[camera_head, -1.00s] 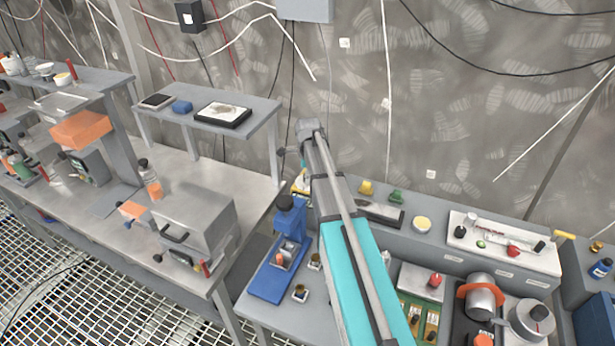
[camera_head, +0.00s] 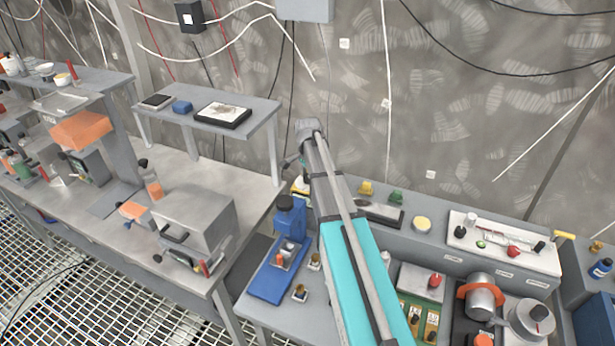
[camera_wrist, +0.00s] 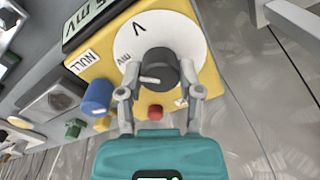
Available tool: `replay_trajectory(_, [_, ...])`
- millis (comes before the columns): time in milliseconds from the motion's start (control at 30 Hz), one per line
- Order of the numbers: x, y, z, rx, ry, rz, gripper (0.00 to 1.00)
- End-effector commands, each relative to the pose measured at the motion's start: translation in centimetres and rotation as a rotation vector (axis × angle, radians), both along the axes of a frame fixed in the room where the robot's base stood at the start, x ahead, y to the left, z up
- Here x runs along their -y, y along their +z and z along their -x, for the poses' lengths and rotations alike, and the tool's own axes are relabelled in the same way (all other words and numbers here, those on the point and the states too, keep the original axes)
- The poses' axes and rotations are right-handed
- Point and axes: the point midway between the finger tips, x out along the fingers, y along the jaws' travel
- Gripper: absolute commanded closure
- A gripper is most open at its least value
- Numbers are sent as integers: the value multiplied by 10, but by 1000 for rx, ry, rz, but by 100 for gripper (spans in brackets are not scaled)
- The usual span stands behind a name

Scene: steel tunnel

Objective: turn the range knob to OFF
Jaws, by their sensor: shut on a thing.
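The range knob (camera_wrist: 158,70) is a dark round knob with a pale pointer line, on a white dial marked V and mV. The dial (camera_wrist: 150,28) sits on a yellow meter (camera_wrist: 195,18). My gripper (camera_wrist: 160,88) has one finger on each side of the knob and is shut on it. The pointer line points left in the wrist view. No OFF mark is readable; part of the dial is behind the knob and fingers. In the head view my arm hides the gripper and most of the meter.
A blue knob (camera_wrist: 97,97) labelled NULL and a red button (camera_wrist: 155,112) sit close beside my fingers on the yellow meter. In the head view a blue press (camera_head: 284,250) stands left of my arm, and a grey box (camera_head: 194,222) stands on the left bench.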

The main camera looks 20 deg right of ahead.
Motion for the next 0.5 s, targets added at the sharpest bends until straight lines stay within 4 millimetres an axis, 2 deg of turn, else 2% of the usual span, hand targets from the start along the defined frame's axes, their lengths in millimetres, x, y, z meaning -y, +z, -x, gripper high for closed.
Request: replay_trajectory(500, [0,0,0,-1,490,2,100])
